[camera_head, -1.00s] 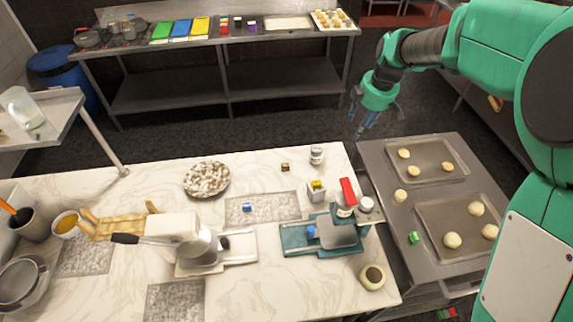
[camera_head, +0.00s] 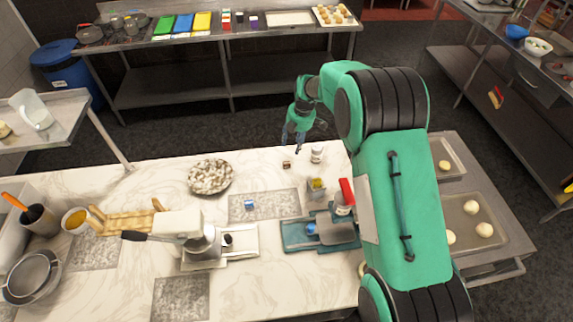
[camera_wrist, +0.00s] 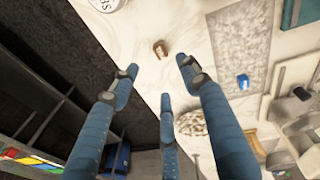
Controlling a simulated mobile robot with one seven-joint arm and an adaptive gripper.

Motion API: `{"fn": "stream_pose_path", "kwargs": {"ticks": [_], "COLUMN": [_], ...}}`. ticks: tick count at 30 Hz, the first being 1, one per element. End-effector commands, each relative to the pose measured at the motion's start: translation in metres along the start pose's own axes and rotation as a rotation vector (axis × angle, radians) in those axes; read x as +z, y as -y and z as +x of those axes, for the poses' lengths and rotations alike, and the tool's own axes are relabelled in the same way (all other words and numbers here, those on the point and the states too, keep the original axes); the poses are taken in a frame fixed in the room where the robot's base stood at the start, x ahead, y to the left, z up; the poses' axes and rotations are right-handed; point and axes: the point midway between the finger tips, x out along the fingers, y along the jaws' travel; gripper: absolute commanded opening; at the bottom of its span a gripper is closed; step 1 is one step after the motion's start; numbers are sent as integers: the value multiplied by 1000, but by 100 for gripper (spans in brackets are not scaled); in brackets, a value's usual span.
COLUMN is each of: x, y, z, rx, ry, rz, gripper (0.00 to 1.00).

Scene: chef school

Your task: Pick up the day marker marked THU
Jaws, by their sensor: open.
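Small coloured cubes that may be day markers lie on the marble table; I cannot read THU on any of them. A brown cube (camera_head: 286,164) sits near the table's far edge, and it also shows in the wrist view (camera_wrist: 160,49), just beyond the fingertips. A blue cube (camera_head: 249,204) lies on a grey speckled slab, also visible in the wrist view (camera_wrist: 242,82). Another blue piece (camera_head: 311,228) is on the teal board. My gripper (camera_head: 297,143) hangs above the far table edge, close to the brown cube. Its blue fingers (camera_wrist: 157,72) are spread and empty.
A white-lidded jar (camera_head: 317,154) stands right of the brown cube. A small box with a yellow top (camera_head: 316,187) and a red-topped bottle (camera_head: 345,195) stand nearer. A pebbled round dish (camera_head: 210,177) is at left. Bare marble surrounds the brown cube.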

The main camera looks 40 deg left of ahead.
Motion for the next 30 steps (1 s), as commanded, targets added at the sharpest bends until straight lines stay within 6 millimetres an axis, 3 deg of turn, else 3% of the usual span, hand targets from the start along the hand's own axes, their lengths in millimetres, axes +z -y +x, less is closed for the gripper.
{"fn": "stream_pose_path", "kwargs": {"ticks": [17, 30], "x": [-2, -3], "y": [-1, -1], "z": [10, 63], "rx": [-2, -3], "ry": [-2, -2], "rz": [-11, -10], "gripper": [46, 46]}}
